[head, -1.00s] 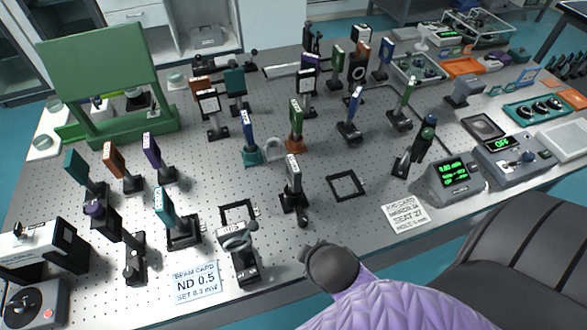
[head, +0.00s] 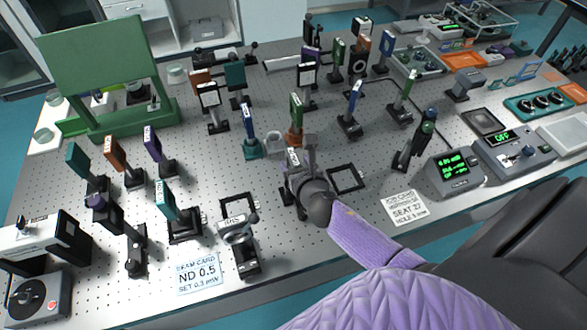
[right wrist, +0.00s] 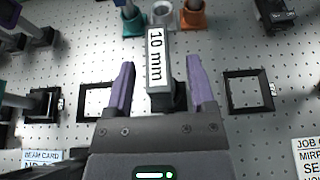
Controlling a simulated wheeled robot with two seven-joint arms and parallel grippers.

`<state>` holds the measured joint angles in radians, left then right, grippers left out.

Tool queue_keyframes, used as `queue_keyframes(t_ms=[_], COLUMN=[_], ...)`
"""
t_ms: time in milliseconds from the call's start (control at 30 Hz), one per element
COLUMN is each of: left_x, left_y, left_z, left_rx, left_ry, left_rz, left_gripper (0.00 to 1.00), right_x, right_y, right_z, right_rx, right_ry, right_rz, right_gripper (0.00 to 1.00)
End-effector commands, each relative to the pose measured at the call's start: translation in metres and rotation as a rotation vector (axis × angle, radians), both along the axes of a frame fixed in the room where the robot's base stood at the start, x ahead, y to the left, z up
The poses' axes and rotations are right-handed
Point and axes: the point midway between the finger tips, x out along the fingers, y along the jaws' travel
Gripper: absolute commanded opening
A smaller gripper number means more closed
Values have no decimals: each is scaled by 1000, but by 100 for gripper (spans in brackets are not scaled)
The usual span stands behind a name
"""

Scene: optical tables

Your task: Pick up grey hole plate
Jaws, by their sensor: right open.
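The grey hole plate (right wrist: 158,62), with a white "10 mm" label, stands upright on a dark mount in the middle of the right wrist view. In the head view the grey hole plate (head: 293,158) shows only in part behind my right gripper (head: 302,163). My right gripper also shows in the right wrist view (right wrist: 161,74), with its two purple fingers apart, one on each side of the plate. Gaps show between the fingers and the plate. The plate's lower mount is partly hidden by the gripper. My left gripper is not in view.
Black square frames lie flat left (right wrist: 96,101) and right (right wrist: 248,91) of the plate. A teal-based post (head: 250,140) and an orange-based post (head: 296,125) stand behind it. A black mount (head: 240,248) stands front left.

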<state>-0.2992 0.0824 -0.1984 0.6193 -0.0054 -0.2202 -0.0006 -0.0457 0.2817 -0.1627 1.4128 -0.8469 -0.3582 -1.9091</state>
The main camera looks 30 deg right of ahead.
Motion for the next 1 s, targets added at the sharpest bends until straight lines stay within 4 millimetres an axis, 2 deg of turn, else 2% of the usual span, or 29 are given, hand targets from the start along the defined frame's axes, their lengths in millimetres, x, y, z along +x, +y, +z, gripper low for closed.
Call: queue_keyframes(t_ms=[100, 333, 367, 667, 700, 1000], left_x=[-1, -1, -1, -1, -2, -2], left_y=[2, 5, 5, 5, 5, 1], left_z=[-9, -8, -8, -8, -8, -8], left_rx=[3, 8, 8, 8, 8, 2], left_ry=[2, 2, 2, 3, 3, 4], left_rz=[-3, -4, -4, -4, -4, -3], left_gripper=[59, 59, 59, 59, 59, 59], right_x=[15, 18, 18, 18, 18, 18], right_y=[-3, -4, -4, -4, -4, -4], right_z=[-9, -8, -8, -8, -8, -8], right_rx=[2, 3, 3, 3, 3, 3], right_ry=[0, 0, 0, 0, 0, -1], right_rz=[-1, -1, -1, -1, -1, -1], right_gripper=[71, 71, 66, 3, 0, 0])
